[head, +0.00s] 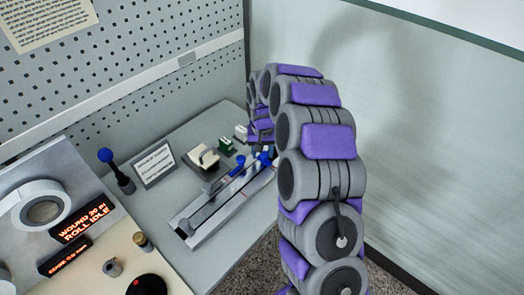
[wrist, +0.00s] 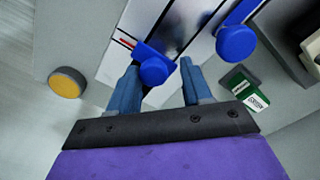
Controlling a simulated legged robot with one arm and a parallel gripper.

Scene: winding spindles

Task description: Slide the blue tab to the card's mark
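A blue tab (wrist: 157,66) with a round knob sits on a pale metal rail (wrist: 178,28) in the wrist view. Red and dark marks (wrist: 125,42) lie on the rail just left of the tab. My gripper (wrist: 158,66) is open, with the knob between its two blue fingertips. The knob is close to the left finger, with a gap at the right; contact is unclear. In the head view my arm partly hides the gripper and the rail's far end. A white card (head: 155,163) with small print stands left of the rail; I cannot read it clearly.
A second blue knob (wrist: 236,43) on a blue bar stands beside the rail. Green blocks (wrist: 246,88) lie right of my gripper. A blue-topped lever (head: 106,156) stands near the card. A yellow-topped button (wrist: 66,83) is at left. The pegboard wall (head: 150,70) bounds the back.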

